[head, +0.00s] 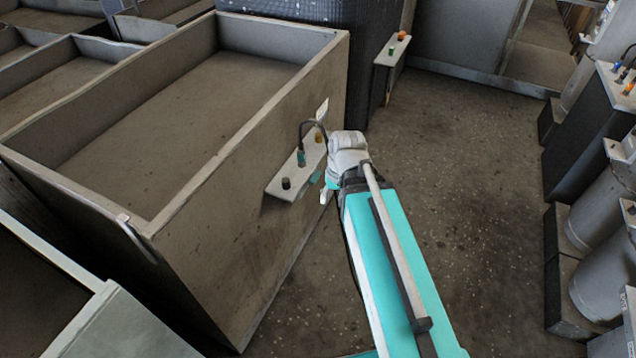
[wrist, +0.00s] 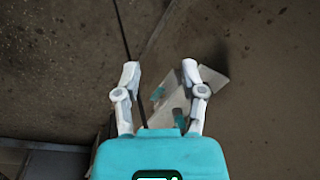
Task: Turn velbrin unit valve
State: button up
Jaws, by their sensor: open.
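A pale shelf (head: 296,172) juts from the side of a large open-topped grey housing. It carries a black knob (head: 286,183), a teal fitting (head: 301,158) with a dark curved hose, and an orange knob (head: 319,138). I cannot tell which of these is the velbrin unit valve. My gripper (wrist: 160,70) is open and empty in the wrist view. In the head view it is beside the shelf's right side, its fingers mostly hidden by my arm. In the wrist view the pale shelf (wrist: 213,82) lies beyond the right finger, which partly covers it; teal parts show between the fingers.
The grey housing (head: 190,215) stands left of my arm. Another small shelf (head: 393,49) with green and orange knobs is at the back. Grey cylinders (head: 603,205) and dark boxes line the right. Speckled floor (head: 460,160) lies clear between.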

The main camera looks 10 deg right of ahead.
jog(key=w+f+m+t+y+b, duration=0.1)
jog(key=w+f+y+b, duration=0.35)
jog(key=f+b, duration=0.5)
jog(key=m+t+y+b, duration=0.6)
jog(key=t+y+b, duration=0.3)
jog(key=b, duration=2)
send_near(318, 178)
jog(key=v, duration=0.3)
jog(key=shift+h, duration=0.25)
jog(key=shift+a, duration=0.1)
jog(key=x, duration=1.3)
jog(key=shift+w+a, duration=0.25)
jog(key=shift+w, duration=0.05)
